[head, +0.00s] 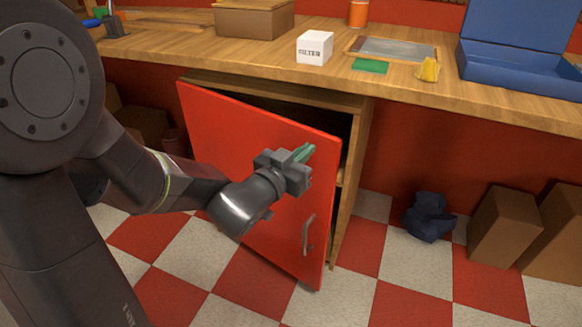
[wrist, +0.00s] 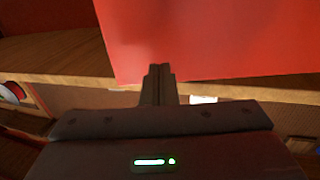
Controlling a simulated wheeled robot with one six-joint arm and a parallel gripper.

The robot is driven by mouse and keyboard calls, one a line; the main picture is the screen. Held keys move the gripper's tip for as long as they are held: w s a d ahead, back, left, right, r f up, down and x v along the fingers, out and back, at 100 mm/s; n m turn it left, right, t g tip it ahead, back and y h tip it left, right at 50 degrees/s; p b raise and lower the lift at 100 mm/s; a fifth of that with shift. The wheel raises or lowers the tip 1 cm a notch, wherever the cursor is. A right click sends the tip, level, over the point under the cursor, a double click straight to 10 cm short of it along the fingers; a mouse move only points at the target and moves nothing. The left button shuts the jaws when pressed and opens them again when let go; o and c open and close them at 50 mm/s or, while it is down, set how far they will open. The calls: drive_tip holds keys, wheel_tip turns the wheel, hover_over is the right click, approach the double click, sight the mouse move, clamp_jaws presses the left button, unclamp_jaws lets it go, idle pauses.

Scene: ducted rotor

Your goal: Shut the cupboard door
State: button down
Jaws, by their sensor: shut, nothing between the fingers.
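The red cupboard door (head: 235,150) stands ajar under the wooden counter, hinged at its left side and swung outward at its right. Its metal handle (head: 308,234) is near the lower right of the door. The cupboard's wooden side panel (head: 350,180) and dark inside show past the door's right edge. My gripper (head: 305,152) is shut and empty, in front of the door's upper right part. In the wrist view the shut fingers (wrist: 159,72) overlap the edge of the red door (wrist: 200,35). I cannot tell whether they touch it.
On the counter (head: 270,60) are a white box (head: 315,47), a green block (head: 370,65), a yellow piece (head: 428,70), a cardboard box (head: 254,18) and a blue case (head: 520,60). A dark crumpled thing (head: 428,216) and brown boxes (head: 503,226) stand on the floor at right. The checkered floor before the door is clear.

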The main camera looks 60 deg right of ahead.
drive_tip(key=shift+d, duration=0.55)
drive_tip(key=d, duration=1.2)
drive_tip(key=shift+s+d+r+p, duration=0.25)
drive_tip(key=shift+d+r+p, duration=0.1)
drive_tip(key=shift+a+f, duration=0.1)
